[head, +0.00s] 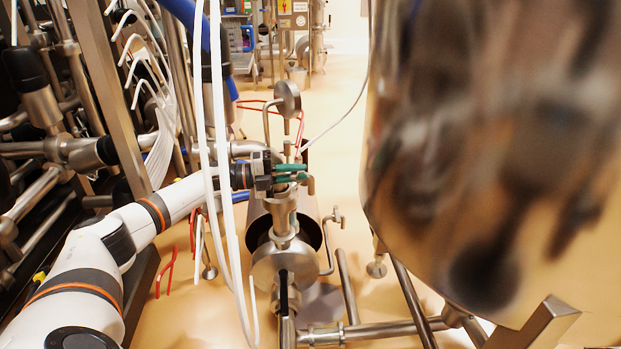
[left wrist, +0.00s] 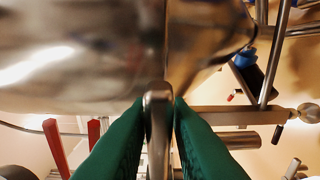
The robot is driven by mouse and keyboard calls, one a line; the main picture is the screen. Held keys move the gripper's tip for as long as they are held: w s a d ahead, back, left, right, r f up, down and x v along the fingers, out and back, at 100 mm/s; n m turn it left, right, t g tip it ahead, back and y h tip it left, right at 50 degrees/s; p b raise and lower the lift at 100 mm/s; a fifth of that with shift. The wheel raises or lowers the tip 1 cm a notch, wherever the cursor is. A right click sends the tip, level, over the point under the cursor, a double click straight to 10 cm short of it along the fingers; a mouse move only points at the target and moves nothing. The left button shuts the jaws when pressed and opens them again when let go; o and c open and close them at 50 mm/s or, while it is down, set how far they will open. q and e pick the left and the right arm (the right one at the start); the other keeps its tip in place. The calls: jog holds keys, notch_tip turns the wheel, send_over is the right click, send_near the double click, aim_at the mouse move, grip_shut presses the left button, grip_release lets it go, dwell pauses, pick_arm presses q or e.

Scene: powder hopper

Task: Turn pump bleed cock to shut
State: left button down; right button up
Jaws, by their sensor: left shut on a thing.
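The pump (head: 280,265) stands on the floor in the middle of the head view, a metal body with a round housing and an upright neck. My left gripper (head: 291,173), with green fingers, reaches in from the left just above the neck. In the left wrist view its two fingers (left wrist: 160,115) are closed on the sides of a slim rounded metal lever (left wrist: 158,98), which looks like the bleed cock's handle. A short bent metal pipe (head: 311,185) shows by the fingertips. The fingers hide much of the cock, so its exact angle is unclear. My right gripper is out of view.
A large shiny vessel (head: 490,150) fills the right side, close to the camera. White hoses (head: 222,150) hang in front of my left arm. A round gauge (head: 287,97) rises behind the gripper. Pipes and frame posts crowd the left. Some floor is clear behind the pump.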

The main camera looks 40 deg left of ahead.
pick_arm(q)
jog(key=shift+s+a, duration=0.1)
jog(key=shift+a, duration=0.05)
dwell(0.4)
jog(key=c, duration=1.3)
grip_release()
jog(key=shift+c, duration=0.2)
jog(key=p+v, duration=0.2)
jog(key=v, duration=1)
jog(key=shift+a, duration=0.15)
